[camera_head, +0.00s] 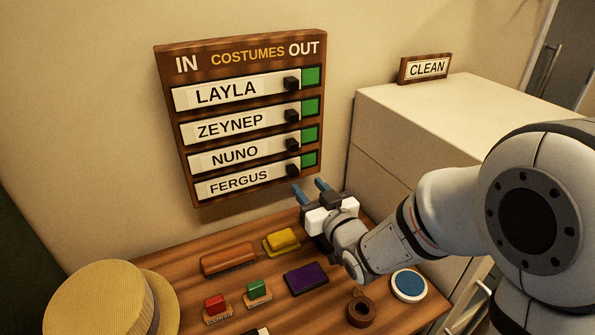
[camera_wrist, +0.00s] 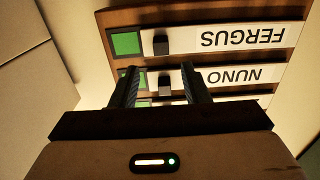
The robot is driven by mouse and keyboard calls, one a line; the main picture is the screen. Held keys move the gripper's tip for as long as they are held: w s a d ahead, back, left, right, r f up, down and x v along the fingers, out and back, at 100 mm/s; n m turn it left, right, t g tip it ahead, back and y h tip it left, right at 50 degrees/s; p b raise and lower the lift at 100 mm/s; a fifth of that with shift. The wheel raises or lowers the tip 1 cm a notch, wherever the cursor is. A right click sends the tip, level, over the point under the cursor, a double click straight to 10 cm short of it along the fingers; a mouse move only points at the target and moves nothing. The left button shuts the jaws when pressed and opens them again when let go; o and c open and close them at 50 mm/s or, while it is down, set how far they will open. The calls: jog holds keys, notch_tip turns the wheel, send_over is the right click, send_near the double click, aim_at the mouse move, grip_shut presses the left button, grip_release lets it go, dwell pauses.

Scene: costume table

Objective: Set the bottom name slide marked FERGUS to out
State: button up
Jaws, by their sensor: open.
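The wooden costume board (camera_head: 245,52) hangs on the wall with IN at left and OUT at right. Its bottom slide, FERGUS (camera_head: 238,183), is a white strip with a black knob (camera_head: 292,171) near its right end and a green patch (camera_head: 308,159) right of the knob. My gripper (camera_head: 309,188) is open and empty, just below and right of that knob, apart from it. In the wrist view, which is upside down, the FERGUS knob (camera_wrist: 160,45) is beyond my gripper's fingertips (camera_wrist: 158,70); the NUNO knob (camera_wrist: 165,85) shows between the fingers.
The LAYLA (camera_head: 228,92), ZEYNEP (camera_head: 230,126) and NUNO (camera_head: 235,155) slides above have the same knob and green patch. Below is a wooden table with a straw hat (camera_head: 100,300), stamps, a purple pad (camera_head: 306,279) and tape roll (camera_head: 361,310). A pale cabinet (camera_head: 430,120) stands right.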

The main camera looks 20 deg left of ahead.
aim_at(295, 172)
jog(key=p+x, duration=0.1)
jog(key=x, duration=0.5)
jog(key=shift+w+a, duration=0.2)
jog(key=shift+a, duration=0.1)
jog(key=shift+c, duration=0.5)
grip_shut()
